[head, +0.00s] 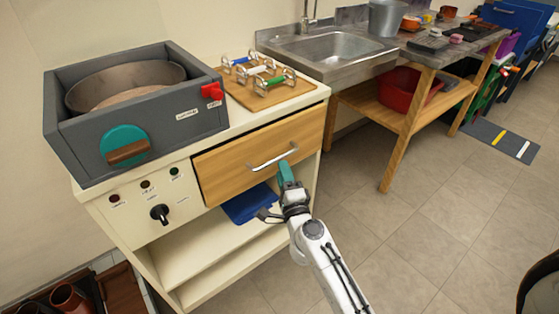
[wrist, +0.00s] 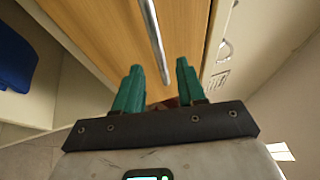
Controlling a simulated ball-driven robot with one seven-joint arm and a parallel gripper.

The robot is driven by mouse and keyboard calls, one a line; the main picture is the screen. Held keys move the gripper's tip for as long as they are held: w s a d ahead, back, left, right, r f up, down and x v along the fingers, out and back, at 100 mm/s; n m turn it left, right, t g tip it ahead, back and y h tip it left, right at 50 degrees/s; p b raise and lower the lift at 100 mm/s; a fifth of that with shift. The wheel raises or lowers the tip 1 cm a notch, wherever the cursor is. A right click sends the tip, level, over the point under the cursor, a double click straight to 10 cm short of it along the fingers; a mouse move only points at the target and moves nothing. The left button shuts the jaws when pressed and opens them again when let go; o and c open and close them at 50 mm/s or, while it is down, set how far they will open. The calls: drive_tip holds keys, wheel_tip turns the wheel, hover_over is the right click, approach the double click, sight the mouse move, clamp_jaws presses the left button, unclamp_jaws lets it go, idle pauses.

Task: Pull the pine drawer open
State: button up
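The pine drawer (head: 235,166) is a light wood front in the cream cabinet, with a curved silver bar handle (head: 272,157). I cannot tell whether it stands slightly out. My gripper (head: 285,166) is at the right end of the handle. In the wrist view, the two teal fingers of my gripper (wrist: 159,68) stand apart, and the near end of the handle (wrist: 153,35) shows between them. No finger visibly presses on the bar. The drawer front (wrist: 95,25) fills the upper part of that view.
A grey box with a round pan (head: 65,145) and a wooden board with coloured-grip clamps (head: 275,98) stand on the cabinet top. A blue item (head: 248,204) sits on the open shelf below the drawer. The tiled floor (head: 420,230) to the right is clear.

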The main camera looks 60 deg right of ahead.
drive_tip(key=shift+x, duration=2.3)
clamp_jaws()
